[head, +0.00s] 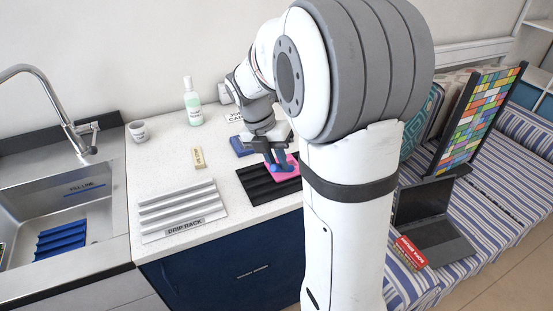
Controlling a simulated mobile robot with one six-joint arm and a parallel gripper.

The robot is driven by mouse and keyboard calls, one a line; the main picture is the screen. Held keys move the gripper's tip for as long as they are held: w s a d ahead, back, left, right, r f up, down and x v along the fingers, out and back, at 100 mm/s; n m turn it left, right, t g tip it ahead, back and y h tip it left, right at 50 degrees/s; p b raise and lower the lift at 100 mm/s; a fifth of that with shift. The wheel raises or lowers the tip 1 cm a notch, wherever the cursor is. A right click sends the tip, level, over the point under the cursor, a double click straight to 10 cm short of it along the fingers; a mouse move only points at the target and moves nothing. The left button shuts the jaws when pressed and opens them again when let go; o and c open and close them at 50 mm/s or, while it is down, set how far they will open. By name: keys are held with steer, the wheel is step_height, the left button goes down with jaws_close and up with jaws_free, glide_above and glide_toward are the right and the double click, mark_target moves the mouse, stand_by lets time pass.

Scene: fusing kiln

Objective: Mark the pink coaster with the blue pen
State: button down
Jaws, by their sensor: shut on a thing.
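My gripper (272,158) points down over the black ribbed rack on the counter, its jaws shut on a small blue object that I take for the blue pen (275,168). The pen is partly covered by the fingers, and its lower end is beside or over the pink coaster. The pink coaster (288,174) lies on the black rack (260,188), partly hidden by the gripper and my arm. I cannot tell whether the pen's tip touches the coaster, and no mark can be made out on it.
A blue block (239,147) lies just behind the black rack. A white drip rack (180,212), a tan labelled block (198,157), a cup (137,131) and a bottle (193,102) stand on the counter. The sink (50,215) is at left. The counter's middle is partly clear.

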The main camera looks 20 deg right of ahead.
steer(key=shift+f, duration=0.25)
steer(key=shift+s+a+p, duration=0.1)
steer(key=shift+a+p, duration=0.55)
steer(key=shift+a, duration=0.3)
stand_by(0.5)
steer(key=shift+a+p, duration=0.3)
steer(key=shift+a, duration=0.15)
steer(key=shift+a+p, duration=0.3)
steer(key=shift+a, duration=0.15)
step_height(320, 180, up, 7)
steer(key=p, duration=0.7)
steer(key=shift+f, duration=0.1)
stand_by(0.6)
